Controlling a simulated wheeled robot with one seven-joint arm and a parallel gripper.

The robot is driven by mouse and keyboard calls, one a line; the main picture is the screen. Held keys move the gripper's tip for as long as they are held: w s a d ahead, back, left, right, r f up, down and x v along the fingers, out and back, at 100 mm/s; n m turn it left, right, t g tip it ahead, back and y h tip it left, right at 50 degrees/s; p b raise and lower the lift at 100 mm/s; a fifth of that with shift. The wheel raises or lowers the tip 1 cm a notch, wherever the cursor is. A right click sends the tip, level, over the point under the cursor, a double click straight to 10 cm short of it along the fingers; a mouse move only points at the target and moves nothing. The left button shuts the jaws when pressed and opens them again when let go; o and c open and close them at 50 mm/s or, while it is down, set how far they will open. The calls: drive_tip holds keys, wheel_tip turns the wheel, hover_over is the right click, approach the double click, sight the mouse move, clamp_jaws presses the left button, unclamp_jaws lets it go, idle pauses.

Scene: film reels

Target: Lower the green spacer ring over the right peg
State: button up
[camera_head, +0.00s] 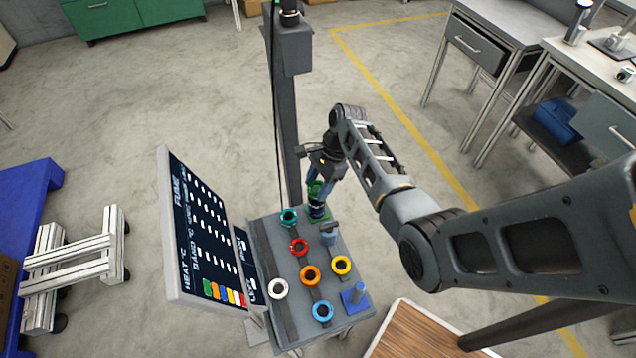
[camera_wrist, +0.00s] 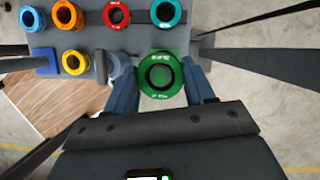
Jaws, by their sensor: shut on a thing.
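My gripper (camera_head: 318,186) is shut on the green spacer ring (camera_wrist: 160,75), with one blue finger on each side of it in the wrist view. In the head view the green ring (camera_head: 315,189) is above the green base (camera_head: 322,218) at the far end of the bench. A dark blue upright shape (camera_head: 317,209) shows between ring and base. In the wrist view the ring's hole looks dark, with a round shape inside it. I cannot tell whether the ring is around the peg or just above it.
Several coloured rings, such as a red one (camera_head: 299,247) and a yellow one (camera_head: 341,265), sit on the grey bench (camera_head: 262,237). A grey-blue peg (camera_head: 330,236) stands near the green base. Another peg has a blue base (camera_head: 355,298). A sign panel (camera_head: 207,240) stands at left.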

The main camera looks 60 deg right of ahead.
drive_tip(key=shift+f, duration=0.5)
drive_tip(key=o, duration=1.1)
drive_tip(key=shift+o, duration=0.2)
drive_tip(key=v, duration=0.8)
drive_tip(key=shift+f, duration=0.1)
